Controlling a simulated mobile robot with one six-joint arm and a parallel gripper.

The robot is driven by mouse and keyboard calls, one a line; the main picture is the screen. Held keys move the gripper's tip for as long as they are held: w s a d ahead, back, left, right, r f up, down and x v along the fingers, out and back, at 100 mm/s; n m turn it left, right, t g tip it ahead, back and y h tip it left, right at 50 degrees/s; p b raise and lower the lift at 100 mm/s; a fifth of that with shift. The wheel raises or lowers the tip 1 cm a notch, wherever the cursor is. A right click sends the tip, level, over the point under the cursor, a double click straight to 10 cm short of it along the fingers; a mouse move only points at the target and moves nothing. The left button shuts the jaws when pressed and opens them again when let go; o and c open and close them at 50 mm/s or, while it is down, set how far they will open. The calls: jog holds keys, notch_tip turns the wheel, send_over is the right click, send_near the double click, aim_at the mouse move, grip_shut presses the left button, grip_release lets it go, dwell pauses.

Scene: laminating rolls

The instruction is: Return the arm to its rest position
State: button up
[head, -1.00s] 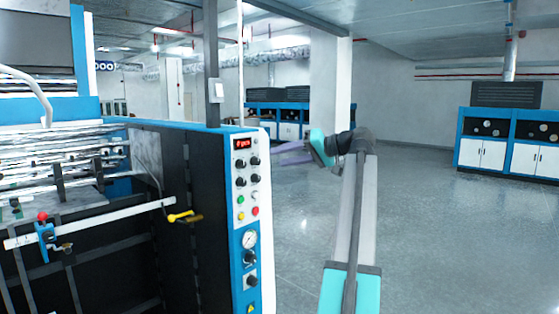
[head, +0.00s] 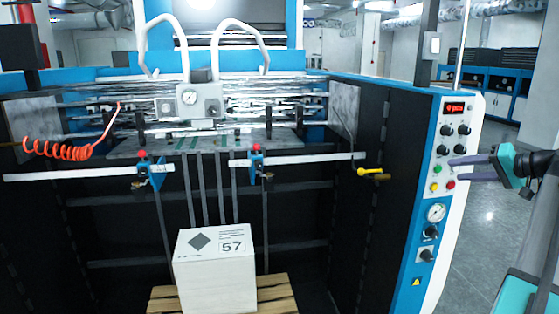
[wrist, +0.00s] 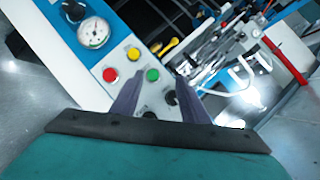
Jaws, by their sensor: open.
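My gripper (head: 455,169) shows at the right of the head view, with two purple fingers spread apart and nothing between them. Its teal body and part of my arm are at the right edge; the rest of the arm is cut off. In the head view the fingers overlap the buttons of the white and blue control panel (head: 430,190). In the wrist view the open gripper (wrist: 158,88) points at the panel's red button (wrist: 110,75), yellow button (wrist: 133,54) and green button (wrist: 152,75). I cannot tell the exact gap to the panel.
The laminating machine (head: 375,110) fills most of the head view. A white box (head: 215,265) marked 57 stands on a wooden pallet (head: 270,290) in its open bay. A yellow handle (head: 371,173) sticks out left of the panel. Open floor (head: 488,235) lies to the right.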

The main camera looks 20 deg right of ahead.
jog(key=w+a+f+g, duration=0.1)
jog(key=w+a+f, duration=0.3)
jog(key=f, duration=0.5)
jog(key=w+a+f+g+y, duration=0.1)
jog(key=w+a+f+g, duration=0.1)
jog(key=a+f, duration=0.6)
jog(key=w+a+f+g, duration=0.1)
jog(key=w+a+f, duration=0.2)
jog(key=f, duration=0.8)
jog(key=s+a+f+n+g, duration=0.1)
jog(key=a+f+g, duration=0.2)
jog(key=a+f, duration=0.75)
jog(key=s+a+f+g, duration=0.2)
jog(key=a+f, duration=0.6)
jog(key=f, duration=0.6)
jog(key=s+a+f+n+g, duration=0.3)
jog(key=s+a+f+g, duration=0.2)
jog(key=s+a+f, duration=0.95)
jog(key=s+a+f+n+g+h, duration=0.1)
jog(key=s+a+f, duration=0.1)
jog(key=s+f, duration=0.2)
jog(key=s+a+f+n+g+h, duration=0.1)
jog(key=s+a+f+g+h, duration=0.1)
jog(key=s, duration=0.8)
jog(key=s+a+f+n+g+h, duration=0.1)
jog(key=s+a+f+h, duration=0.1)
jog(key=s+f, duration=0.4)
jog(key=shift+s+a+n+g, duration=0.3)
jog(key=shift+s+a+n, duration=0.1)
jog(key=shift+s+a, duration=0.45)
